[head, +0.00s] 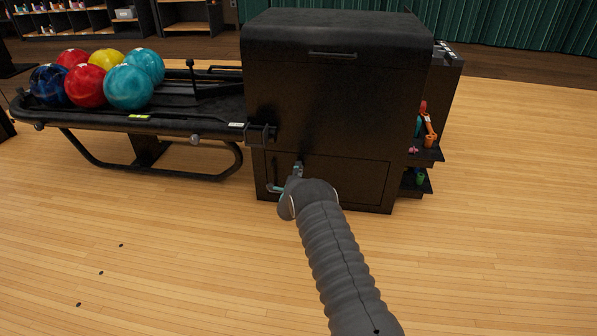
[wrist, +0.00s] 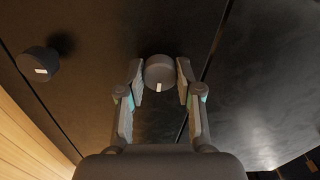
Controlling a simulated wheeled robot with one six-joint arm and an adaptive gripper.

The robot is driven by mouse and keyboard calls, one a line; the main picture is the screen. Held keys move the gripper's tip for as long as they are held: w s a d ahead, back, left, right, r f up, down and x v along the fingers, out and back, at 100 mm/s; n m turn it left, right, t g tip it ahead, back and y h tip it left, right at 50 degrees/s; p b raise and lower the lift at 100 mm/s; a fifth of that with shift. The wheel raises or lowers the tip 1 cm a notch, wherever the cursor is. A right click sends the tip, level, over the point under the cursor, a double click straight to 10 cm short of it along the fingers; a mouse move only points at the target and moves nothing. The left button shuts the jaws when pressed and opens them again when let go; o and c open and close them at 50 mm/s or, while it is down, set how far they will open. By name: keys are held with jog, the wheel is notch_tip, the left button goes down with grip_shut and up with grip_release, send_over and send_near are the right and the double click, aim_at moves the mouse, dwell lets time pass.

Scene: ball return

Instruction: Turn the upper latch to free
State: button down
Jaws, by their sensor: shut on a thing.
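The upper latch (wrist: 160,72) is a dark round knob with a short white mark, set on the black front panel. In the wrist view the white mark sits on the side of the knob towards my gripper. My gripper (wrist: 159,78) has one finger on each side of the knob and is shut on it. In the head view my gripper (head: 298,168) is at the upper left of the machine's lower door (head: 345,181) and hides the latch. A second similar knob, the lower latch (wrist: 38,64), stands apart at the left of the wrist view.
The black ball return machine (head: 335,95) stands on a wooden floor (head: 150,260). A ball rack (head: 185,118) with several coloured balls (head: 128,87) adjoins it on the left. Shelves with small items (head: 428,140) are at its right side. The floor in front is clear.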

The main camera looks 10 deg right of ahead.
jog(key=c, duration=0.8)
grip_release()
jog(key=shift+d, duration=0.15)
jog(key=shift+o, duration=0.2)
jog(key=shift+a, duration=0.2)
jog(key=v, duration=1.2)
